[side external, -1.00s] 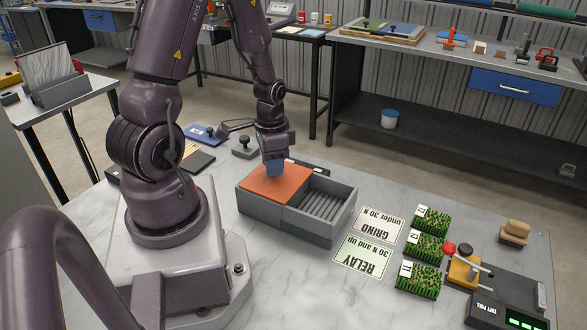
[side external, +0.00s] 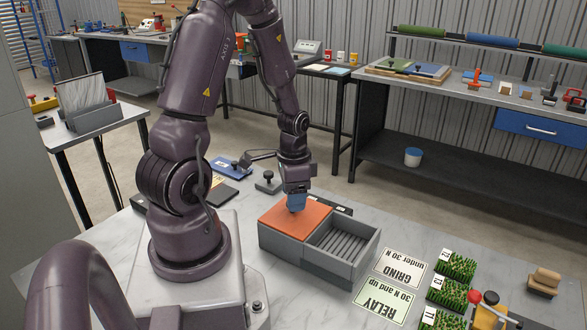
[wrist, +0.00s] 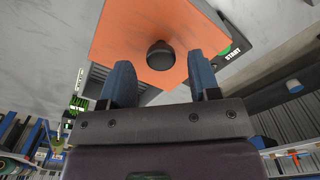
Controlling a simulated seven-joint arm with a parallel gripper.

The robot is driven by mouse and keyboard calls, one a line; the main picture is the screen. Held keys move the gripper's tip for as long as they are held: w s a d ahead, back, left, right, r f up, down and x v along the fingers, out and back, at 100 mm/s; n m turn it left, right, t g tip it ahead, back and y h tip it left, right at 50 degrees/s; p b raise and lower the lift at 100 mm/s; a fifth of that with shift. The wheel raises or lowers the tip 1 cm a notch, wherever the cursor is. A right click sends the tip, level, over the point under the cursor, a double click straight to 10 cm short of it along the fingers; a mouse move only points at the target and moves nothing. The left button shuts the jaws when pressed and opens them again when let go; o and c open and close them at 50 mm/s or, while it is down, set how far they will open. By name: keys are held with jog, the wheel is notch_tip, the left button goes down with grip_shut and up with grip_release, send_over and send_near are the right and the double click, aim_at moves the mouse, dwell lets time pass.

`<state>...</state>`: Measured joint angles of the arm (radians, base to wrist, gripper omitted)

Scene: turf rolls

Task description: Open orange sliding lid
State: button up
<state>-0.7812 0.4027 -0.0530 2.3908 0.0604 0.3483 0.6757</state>
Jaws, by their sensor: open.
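The orange lid (side external: 297,222) lies over the left half of a grey box (side external: 285,247) on the bench. The box's right half is uncovered and shows a slatted floor (side external: 340,243). In the wrist view the orange lid (wrist: 190,25) carries a dark round knob (wrist: 160,55). My gripper (side external: 296,208) is over the back part of the lid, pointing down. Its two blue fingers (wrist: 163,82) are open and spread, with the knob showing between and beyond their tips in the wrist view. Nothing is held. I cannot tell how high the fingertips are above the lid.
A black unit marked START (wrist: 228,52) lies beside the box. GRIND (side external: 400,268) and RELAY (side external: 386,300) cards lie to the box's right, then several turf pieces (side external: 447,291). A knobbed grey block (side external: 268,183) stands behind. Bare bench lies in front of the box.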

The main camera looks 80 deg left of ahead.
notch_tip(320, 180, up, 12)
jog(key=shift+f, duration=0.15)
dwell(0.6)
jog(key=d+r+t, duration=0.2)
jog(key=d+r, duration=0.4)
jog(key=d, duration=0.3)
jog(key=d+r+t, duration=0.3)
jog(key=d+r, duration=0.3)
jog(key=d, duration=0.3)
jog(key=shift+s+t, duration=0.3)
